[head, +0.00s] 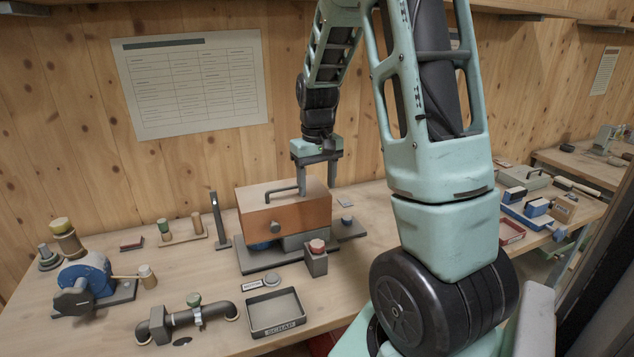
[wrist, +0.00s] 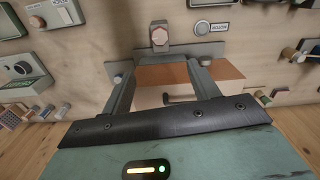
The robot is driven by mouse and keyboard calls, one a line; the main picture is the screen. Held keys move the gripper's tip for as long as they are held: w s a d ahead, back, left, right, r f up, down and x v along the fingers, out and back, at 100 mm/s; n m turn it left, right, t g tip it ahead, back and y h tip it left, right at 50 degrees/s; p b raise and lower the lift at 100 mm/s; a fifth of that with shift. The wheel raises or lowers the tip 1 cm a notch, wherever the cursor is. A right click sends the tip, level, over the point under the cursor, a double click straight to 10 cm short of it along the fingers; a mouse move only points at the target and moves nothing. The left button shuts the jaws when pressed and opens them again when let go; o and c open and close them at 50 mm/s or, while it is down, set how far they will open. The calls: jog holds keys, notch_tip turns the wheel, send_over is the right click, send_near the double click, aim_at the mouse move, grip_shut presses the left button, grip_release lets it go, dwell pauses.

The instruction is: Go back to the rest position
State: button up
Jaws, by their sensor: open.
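My gripper (head: 317,179) is open, pointing down over the right part of an orange-brown box (head: 290,217) with a wooden-looking lid on the bench. In the head view, I cannot tell whether the fingertips touch the box. A dark bar handle (head: 283,192) is on the lid, left of the gripper, and a round knob (head: 275,227) is on the front. In the wrist view, the two fingers (wrist: 160,76) are spread with nothing gripped between them. The orange panel (wrist: 222,70) and the handle (wrist: 180,99) show beyond and between the fingers.
A red-topped post (head: 317,258) stands in front of the box. A scrap tray (head: 250,331), a dark pipe with a green valve (head: 194,305) and a blue machine (head: 86,277) are nearer or left. An upright grey lever (head: 218,220) stands left of the box. A wooden wall is behind.

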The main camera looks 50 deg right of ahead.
dwell(0.5)
jog(key=s+a+n+b, duration=0.15)
jog(key=a+n, duration=0.45)
jog(key=a, duration=2.1)
jog(key=s+a+f+n+b, duration=0.2)
jog(key=s+a+n, duration=0.4)
jog(key=s+a, duration=0.7)
jog(key=shift+s+a+f+n+y, duration=0.35)
jog(key=shift+s+f, duration=0.2)
jog(key=shift+s, duration=0.6)
